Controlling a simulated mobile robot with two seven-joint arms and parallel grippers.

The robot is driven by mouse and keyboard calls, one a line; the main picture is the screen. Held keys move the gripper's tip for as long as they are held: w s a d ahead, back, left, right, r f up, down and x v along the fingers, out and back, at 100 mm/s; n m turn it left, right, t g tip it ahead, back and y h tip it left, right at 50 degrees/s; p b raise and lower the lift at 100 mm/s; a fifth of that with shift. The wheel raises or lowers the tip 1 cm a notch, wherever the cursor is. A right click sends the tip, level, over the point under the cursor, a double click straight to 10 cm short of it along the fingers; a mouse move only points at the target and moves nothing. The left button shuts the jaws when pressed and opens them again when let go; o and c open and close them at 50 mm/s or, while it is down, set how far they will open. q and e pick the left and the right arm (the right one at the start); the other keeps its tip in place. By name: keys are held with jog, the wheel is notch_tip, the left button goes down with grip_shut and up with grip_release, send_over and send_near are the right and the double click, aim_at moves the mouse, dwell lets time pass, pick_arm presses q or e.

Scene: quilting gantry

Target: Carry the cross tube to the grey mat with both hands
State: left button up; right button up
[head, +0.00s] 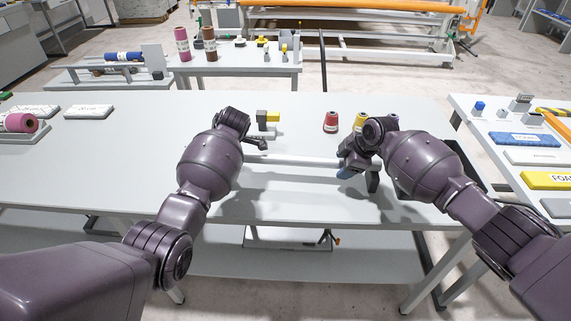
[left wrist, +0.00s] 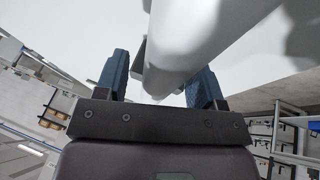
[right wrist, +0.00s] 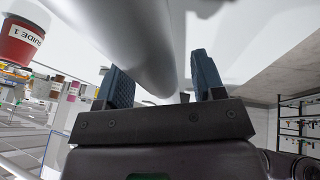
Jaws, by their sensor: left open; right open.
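The cross tube (head: 300,161) is a long white tube lying left to right across the near part of the pale table. My left gripper (head: 256,147) is at its left end, mostly hidden by my arm in the head view. In the left wrist view the tube (left wrist: 185,50) passes between the open blue fingers (left wrist: 160,82). My right gripper (head: 352,170) is at the tube's right part. In the right wrist view the tube (right wrist: 130,45) runs in front of the open fingers (right wrist: 163,82), nearer the left one. I cannot make out a grey mat clearly.
A pink roll (head: 18,123) and white packs (head: 88,111) lie at the left. A side table (head: 480,122) on the right holds several blocks. The left-middle tabletop is clear.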

pick_arm(q)
jog(key=shift+f, duration=0.1)
pick_arm(e)
jog(key=shift+f, duration=0.1)
pick_arm(q)
grip_shut()
pick_arm(e)
grip_shut()
pick_arm(q)
jog(key=shift+w, duration=0.1)
